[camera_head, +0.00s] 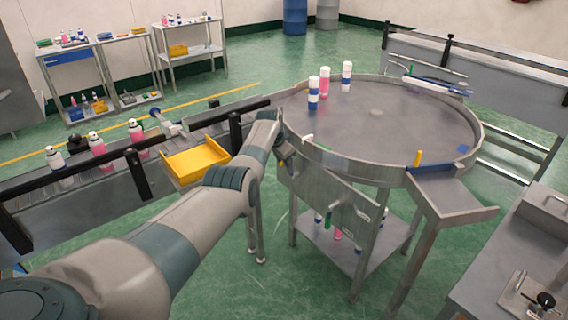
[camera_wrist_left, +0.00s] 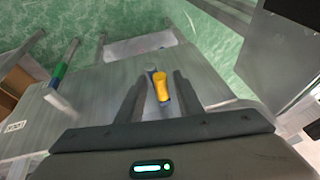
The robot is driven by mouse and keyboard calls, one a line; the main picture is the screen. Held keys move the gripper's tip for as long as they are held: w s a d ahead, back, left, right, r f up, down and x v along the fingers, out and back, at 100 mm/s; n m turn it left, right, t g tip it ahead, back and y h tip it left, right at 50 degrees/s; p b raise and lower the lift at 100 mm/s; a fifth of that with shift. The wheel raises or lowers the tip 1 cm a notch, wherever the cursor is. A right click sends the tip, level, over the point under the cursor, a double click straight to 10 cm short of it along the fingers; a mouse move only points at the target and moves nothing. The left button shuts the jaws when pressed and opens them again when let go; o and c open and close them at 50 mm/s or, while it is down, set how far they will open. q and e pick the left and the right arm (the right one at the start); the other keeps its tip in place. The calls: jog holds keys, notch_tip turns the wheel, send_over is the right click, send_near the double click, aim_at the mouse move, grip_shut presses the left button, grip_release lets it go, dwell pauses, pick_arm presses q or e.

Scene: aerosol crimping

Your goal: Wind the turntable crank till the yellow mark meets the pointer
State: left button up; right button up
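The turntable (camera_head: 400,115) is a large round grey metal table with a raised rim. A small upright yellow piece (camera_head: 418,157) stands at its near right rim, by a blue strip at the chute; I cannot tell whether this is the mark or the pointer. In the left wrist view a yellow knob (camera_wrist_left: 161,88), apparently the crank handle, sits between the fingers of my left gripper (camera_wrist_left: 157,80). The fingers are apart, with a gap seen beside the knob. In the head view my left arm reaches the turntable's near left side and largely hides gripper and crank. My right gripper is out of view.
Several white-capped cans, pink or blue-banded, stand on the turntable (camera_head: 325,82). A conveyor (camera_head: 110,182) with bottles and a yellow tray (camera_head: 195,160) lies left. A chute (camera_head: 455,198) juts from the near right rim. A workbench (camera_head: 500,250) stands at right.

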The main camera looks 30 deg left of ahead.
pick_arm(q)
jog(key=shift+a+r, duration=0.1)
jog(key=shift+r, duration=0.1)
jog(key=shift+p+v, duration=0.45)
jog(key=shift+v, duration=0.8)
jog(key=b+v, duration=0.2)
jog(key=v, duration=1.2)
jog(key=shift+s+r, duration=0.2)
jog(key=shift+s, duration=0.05)
jog(key=shift+f, duration=0.1)
